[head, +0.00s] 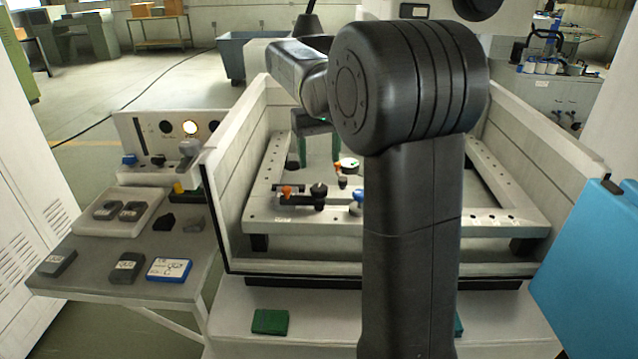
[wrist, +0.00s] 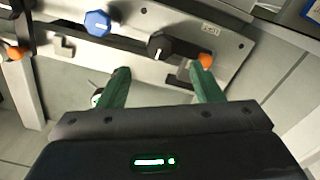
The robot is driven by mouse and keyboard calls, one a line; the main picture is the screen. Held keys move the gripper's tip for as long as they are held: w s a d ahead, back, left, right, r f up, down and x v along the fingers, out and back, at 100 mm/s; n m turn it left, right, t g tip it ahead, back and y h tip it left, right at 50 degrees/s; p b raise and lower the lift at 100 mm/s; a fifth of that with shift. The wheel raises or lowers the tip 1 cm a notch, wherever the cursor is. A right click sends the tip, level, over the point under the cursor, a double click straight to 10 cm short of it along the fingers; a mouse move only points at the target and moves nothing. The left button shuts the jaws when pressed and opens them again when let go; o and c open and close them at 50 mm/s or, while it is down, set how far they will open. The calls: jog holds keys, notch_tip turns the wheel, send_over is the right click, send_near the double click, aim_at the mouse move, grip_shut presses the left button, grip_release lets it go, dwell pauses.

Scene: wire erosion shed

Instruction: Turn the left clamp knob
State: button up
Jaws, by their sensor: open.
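On the front rail of the work frame, the head view shows a black knob (head: 318,190) left of a blue knob (head: 358,196); the black one is the left of the two. An orange ball end (head: 287,191) sits further left. In the wrist view the order is reversed: blue knob (wrist: 97,22), black knob (wrist: 158,45) with a pale pointer mark, orange ball (wrist: 206,60). My gripper (wrist: 160,70) is open with two green fingers and nothing between them. The black knob lies beyond the fingertips, between their lines. In the head view my gripper (head: 319,162) hangs behind the rail.
A white dial (head: 348,165) and a second orange ball (head: 337,165) stand behind the rail. High tank walls (head: 235,150) enclose the frame. A side table (head: 95,262) at left holds several small blocks. My arm hides part of the rail's right side.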

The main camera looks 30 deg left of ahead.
aim_at(319, 187)
notch_tip(319, 187, down, 8)
jog(key=shift+r, duration=0.1)
jog(key=shift+c, duration=0.3)
jog(key=c, duration=0.9)
jog(key=shift+r+m+p, duration=0.15)
jog(key=shift+m+p, duration=0.3)
jog(key=shift+m, duration=0.15)
jog(key=shift+m+p, duration=0.4)
jog(key=shift+m, duration=0.6)
jog(key=o, duration=1)
jog(key=shift+c, duration=0.2)
